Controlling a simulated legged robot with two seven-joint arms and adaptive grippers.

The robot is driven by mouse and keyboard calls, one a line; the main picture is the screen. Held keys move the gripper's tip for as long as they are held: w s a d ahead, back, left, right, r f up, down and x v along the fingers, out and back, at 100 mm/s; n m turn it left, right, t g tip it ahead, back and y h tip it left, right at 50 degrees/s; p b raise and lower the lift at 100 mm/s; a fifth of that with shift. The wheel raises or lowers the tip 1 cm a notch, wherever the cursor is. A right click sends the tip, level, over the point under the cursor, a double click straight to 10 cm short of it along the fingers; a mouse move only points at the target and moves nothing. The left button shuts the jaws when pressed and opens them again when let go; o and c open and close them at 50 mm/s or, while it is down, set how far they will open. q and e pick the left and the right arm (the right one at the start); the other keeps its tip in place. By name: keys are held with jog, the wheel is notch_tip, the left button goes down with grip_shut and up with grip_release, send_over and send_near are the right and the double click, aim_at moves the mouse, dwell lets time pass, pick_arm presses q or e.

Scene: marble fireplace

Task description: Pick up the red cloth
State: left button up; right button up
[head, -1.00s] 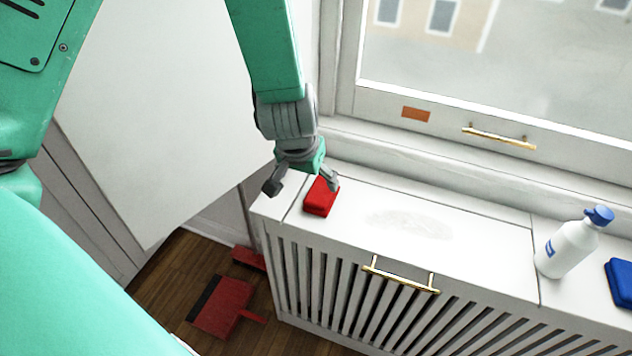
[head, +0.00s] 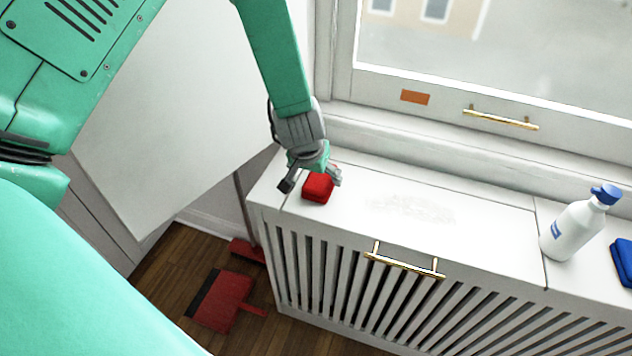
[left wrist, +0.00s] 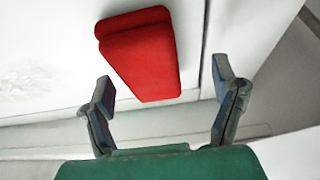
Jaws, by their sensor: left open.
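The red cloth (head: 317,188) is a small folded block lying on the left end of the white radiator cover (head: 480,222). It also shows in the left wrist view (left wrist: 142,55), near the top centre. My left gripper (head: 311,184) is open just above the cloth, with its fingers apart in the head view. In the left wrist view the open fingers (left wrist: 162,95) are spread, and the cloth's near end reaches between the tips. Nothing is held. My right gripper is not in view.
A red dustpan (head: 222,300) lies on the wooden floor. The window (head: 500,60) is behind.

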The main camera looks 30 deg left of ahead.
aim_at(323, 176)
pick_arm(q)
jog(key=shift+w+d+f, duration=0.45)
jog(key=shift+d+f, duration=0.3)
jog(key=shift+d, duration=0.05)
jog(key=shift+d+r, duration=0.1)
jog(key=shift+d, duration=0.15)
jog(key=shift+a, duration=0.2)
jog(key=shift+a+f, duration=0.25)
jog(key=shift+a, duration=0.4)
jog(key=c, duration=1.2)
jog(key=shift+a, duration=0.15)
jog(key=shift+d+r, duration=0.15)
jog(key=shift+d, duration=0.25)
jog(key=r, duration=0.3)
jog(key=r+p, duration=0.1)
jog(key=shift+w+d+r, duration=0.1)
jog(key=shift+d+r, duration=0.2)
jog(key=shift+r, duration=0.05)
jog(key=r, duration=0.2)
jog(key=r+p, duration=0.1)
jog(key=r, duration=0.1)
jog(key=shift+a, duration=0.4)
jog(key=shift+a+r, duration=0.1)
jog(key=shift+r, duration=0.4)
jog(key=shift+d, duration=0.2)
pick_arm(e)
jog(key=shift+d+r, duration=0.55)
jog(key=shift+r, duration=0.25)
